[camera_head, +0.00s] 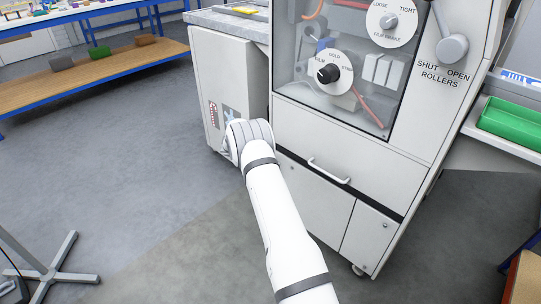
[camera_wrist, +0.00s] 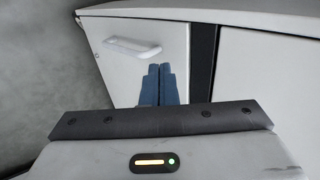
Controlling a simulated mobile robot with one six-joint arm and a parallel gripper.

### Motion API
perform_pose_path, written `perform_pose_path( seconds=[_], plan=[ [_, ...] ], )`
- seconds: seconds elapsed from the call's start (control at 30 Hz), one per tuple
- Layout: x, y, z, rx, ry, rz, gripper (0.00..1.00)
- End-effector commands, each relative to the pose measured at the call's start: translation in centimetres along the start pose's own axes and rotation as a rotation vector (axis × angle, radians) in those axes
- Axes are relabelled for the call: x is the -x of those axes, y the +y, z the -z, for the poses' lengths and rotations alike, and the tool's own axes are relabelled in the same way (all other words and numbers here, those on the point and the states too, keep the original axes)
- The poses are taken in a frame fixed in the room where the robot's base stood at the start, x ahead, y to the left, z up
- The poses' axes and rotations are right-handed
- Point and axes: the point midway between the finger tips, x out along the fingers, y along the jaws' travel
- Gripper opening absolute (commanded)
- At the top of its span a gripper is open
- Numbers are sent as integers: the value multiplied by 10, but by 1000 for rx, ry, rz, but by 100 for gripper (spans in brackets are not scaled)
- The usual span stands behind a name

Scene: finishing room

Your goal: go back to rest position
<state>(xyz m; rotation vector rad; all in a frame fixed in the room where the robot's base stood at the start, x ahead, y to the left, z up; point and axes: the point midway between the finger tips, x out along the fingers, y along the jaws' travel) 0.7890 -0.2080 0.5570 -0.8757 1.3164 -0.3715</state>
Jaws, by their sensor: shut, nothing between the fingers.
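My gripper (camera_wrist: 158,85) shows in the wrist view, with its two blue fingers side by side, shut and empty. In that view it points at the pale front of a machine, just below a white drawer handle (camera_wrist: 132,47). I cannot tell how far the fingertips are from the panel. In the head view my white arm reaches forward to the machine (camera_head: 345,150). The gripper itself is hidden there behind my wrist.
The machine has a black knob (camera_head: 328,74) behind a clear window, a roller lever (camera_head: 452,48) and a drawer handle (camera_head: 329,171). A green tray (camera_head: 512,124) sits at right. A wooden-shelved bench (camera_head: 95,77) stands at back left. Stand legs (camera_head: 58,272) are at lower left. Floor between is clear.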

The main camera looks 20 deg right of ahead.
Motion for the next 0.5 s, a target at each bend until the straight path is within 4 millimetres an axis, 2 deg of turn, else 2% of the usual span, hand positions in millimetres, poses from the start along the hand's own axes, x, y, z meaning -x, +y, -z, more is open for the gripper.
perform_pose_path(
  seconds=[0.03, 0.2, 0.33, 0.5],
  plan=[
    [15, 0, -1, 4, -2, -1, 0],
    [46, 2, 1, 5, 0, -2, 0],
    [59, 2, 1, 4, 2, -2, 0],
    [65, 3, 2, 4, 2, -3, 0]
  ],
)
